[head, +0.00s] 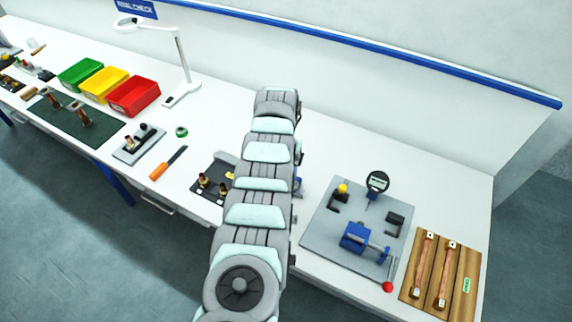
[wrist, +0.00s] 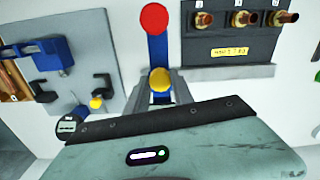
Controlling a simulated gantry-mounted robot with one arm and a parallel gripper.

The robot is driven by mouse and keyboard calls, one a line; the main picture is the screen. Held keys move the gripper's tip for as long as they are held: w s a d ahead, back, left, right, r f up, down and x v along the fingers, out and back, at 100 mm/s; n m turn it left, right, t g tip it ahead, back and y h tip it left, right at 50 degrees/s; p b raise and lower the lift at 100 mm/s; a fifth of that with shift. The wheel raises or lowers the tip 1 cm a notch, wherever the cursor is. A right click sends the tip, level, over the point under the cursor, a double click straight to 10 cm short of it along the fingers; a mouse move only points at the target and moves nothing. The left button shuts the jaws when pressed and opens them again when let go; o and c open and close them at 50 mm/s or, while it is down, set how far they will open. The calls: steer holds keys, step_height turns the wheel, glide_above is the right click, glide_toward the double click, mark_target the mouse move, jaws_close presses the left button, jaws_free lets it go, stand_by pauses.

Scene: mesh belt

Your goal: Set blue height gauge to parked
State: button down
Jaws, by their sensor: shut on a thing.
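In the wrist view, the blue height gauge (wrist: 157,47) appears as a blue bar with a red round end (wrist: 154,18) and a yellow knob (wrist: 160,79). My gripper (wrist: 160,92) has its two grey fingers close on either side of the yellow knob and is shut on it. The wrist body hides the lower part of the gauge. In the head view my arm covers my gripper and nearly all of the gauge; only a small blue bit (head: 299,188) shows at the arm's right edge.
Left of my arm is a dark fixture (head: 207,187) with brass fittings, near the gauge in the wrist view (wrist: 232,50). To the right is a grey plate (head: 330,248) with a blue clamp, a dial and a red-ended lever. A wooden board (head: 463,283) lies beyond it.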

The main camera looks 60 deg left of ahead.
steer(key=shift+w+d, duration=0.2)
steer(key=shift+d, duration=0.1)
steer(key=c, duration=1.1)
jaws_free()
steer(key=shift+w+d, duration=0.1)
steer(key=shift+r+p, duration=0.35)
steer(key=shift+r, duration=0.25)
step_height(320, 180, up, 10)
steer(key=shift+f+b, duration=0.2)
steer(key=shift+b, duration=0.75)
